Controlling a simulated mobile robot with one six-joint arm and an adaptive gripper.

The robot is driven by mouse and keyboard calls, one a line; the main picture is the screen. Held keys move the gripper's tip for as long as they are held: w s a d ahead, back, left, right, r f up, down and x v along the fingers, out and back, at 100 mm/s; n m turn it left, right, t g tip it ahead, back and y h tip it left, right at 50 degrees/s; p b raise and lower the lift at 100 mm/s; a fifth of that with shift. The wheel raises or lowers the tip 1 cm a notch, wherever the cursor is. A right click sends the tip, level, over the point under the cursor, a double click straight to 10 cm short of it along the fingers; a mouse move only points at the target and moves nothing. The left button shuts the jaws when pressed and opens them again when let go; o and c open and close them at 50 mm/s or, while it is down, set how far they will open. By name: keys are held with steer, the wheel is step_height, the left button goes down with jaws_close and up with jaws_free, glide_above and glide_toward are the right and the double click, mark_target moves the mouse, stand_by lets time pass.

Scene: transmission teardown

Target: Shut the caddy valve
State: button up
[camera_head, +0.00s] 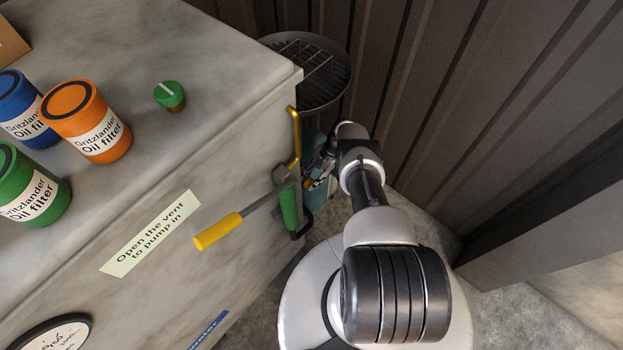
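A caddy with a round dark grated pan (318,72) stands behind the far corner of the grey cabinet. Part of its teal body (322,200) shows below the pan, beside the cabinet's side. My gripper (312,172) is down at this teal body, at the end of my arm. A small orange-yellow piece (310,184) shows right at the fingers; I cannot tell whether it is the valve handle or whether the fingers touch it. The valve is not clearly seen. The fingers are small and dark, so their opening cannot be made out.
The grey cabinet (215,110) fills the left. On its side are a yellow-handled lever (218,231), a green grip (289,208) and a yellow bent pipe (295,135), close left of my gripper. Oil filter cans (86,121) and a green knob (170,95) stand on top. A corrugated wall (480,90) bounds the right.

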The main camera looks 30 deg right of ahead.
stand_by(0.3)
steer(key=v, duration=1.2)
steer(key=shift+f, duration=0.1)
